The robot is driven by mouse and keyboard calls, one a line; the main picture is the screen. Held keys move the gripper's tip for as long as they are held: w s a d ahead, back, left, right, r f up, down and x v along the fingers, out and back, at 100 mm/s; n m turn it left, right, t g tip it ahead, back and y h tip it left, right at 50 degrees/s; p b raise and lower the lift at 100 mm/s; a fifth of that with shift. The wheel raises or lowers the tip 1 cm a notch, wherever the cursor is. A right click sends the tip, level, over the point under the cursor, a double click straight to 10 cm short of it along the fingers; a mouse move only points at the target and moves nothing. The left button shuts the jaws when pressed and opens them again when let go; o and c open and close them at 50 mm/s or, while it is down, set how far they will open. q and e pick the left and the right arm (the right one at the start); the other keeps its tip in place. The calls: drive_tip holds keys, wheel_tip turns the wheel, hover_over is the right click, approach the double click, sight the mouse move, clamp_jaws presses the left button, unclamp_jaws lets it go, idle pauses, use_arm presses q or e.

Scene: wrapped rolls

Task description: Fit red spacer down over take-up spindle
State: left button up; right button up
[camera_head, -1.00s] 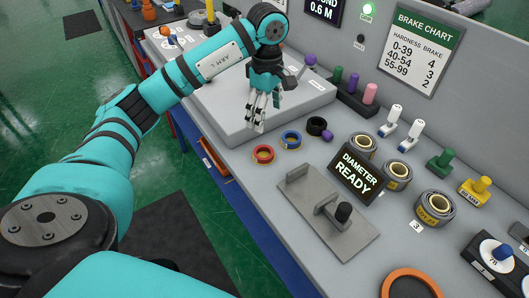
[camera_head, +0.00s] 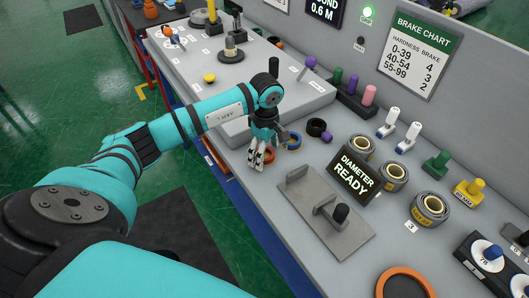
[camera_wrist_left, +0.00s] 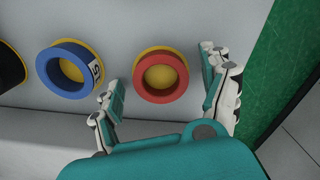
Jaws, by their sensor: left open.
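The red spacer (camera_head: 270,157) is a ring lying on the grey bench, partly hidden behind my left gripper (camera_head: 257,161) in the head view. In the left wrist view the red spacer (camera_wrist_left: 160,97) has a yellow inside and lies between the two spread fingers of my left gripper (camera_wrist_left: 165,78). The gripper is open, and I see no finger touching the ring. A post on a dark round base (camera_head: 231,56) stands on the raised grey platform; it looks like a spindle, but I cannot tell whether it is the take-up spindle. My right gripper is out of view.
A blue ring (camera_head: 293,148) and a black ring (camera_head: 316,127) lie beside the red one. A grey plate fixture (camera_head: 340,235) and the diameter display (camera_head: 355,177) stand nearer. The raised platform (camera_head: 290,82) rises behind the gripper. A yellow knob (camera_head: 209,77) sits on it.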

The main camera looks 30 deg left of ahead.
use_arm(q)
drive_tip(key=c, duration=1)
drive_tip(key=shift+c, duration=0.2)
drive_tip(key=shift+r, duration=0.1)
